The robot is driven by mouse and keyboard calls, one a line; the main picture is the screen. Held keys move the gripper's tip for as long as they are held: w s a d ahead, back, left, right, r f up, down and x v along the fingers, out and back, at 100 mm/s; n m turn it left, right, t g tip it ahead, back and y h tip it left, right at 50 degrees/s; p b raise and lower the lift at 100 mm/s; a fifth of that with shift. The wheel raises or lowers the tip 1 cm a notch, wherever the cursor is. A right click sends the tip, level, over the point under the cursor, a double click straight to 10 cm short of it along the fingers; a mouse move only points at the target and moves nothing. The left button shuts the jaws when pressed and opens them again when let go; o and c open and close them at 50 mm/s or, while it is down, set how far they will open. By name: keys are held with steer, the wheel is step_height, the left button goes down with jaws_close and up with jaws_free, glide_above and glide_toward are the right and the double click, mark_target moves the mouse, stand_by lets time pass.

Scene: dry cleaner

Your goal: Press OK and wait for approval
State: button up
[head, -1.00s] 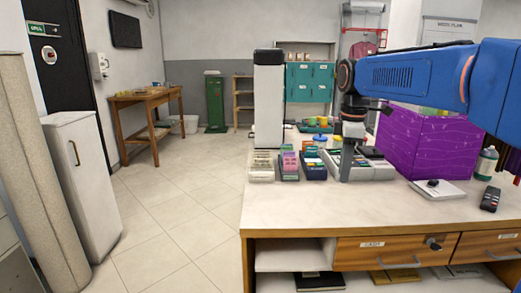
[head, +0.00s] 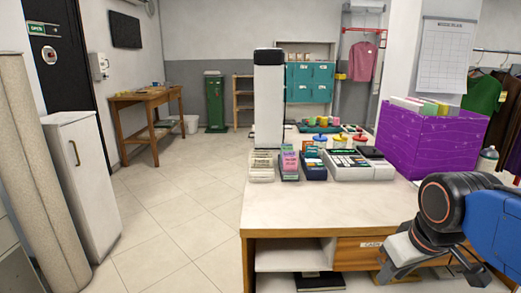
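My gripper (head: 408,256) is at the lower right of the head view, low in front of the counter's front edge. Its grey body and dark finger parts show, but the fingertips are not clear enough to tell open from shut. No OK button can be made out. A grey till-like device with dark keys (head: 358,166) sits on the counter (head: 310,205), well behind my gripper. My arm covers the counter's right part, where a small dark handheld device showed earlier; that device is hidden now.
A purple box (head: 425,148) with files stands at the counter's back right. Card trays (head: 290,165) and a tall white-and-black unit (head: 268,105) stand left of the till. The counter's front middle is bare. The floor (head: 175,220) at left is clear.

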steer(key=s+f+m, duration=0.2)
steer(key=s+f, duration=0.2)
steer(key=shift+d+f+m+t, duration=0.25)
steer(key=shift+m+t, duration=0.05)
steer(key=shift+t, duration=0.1)
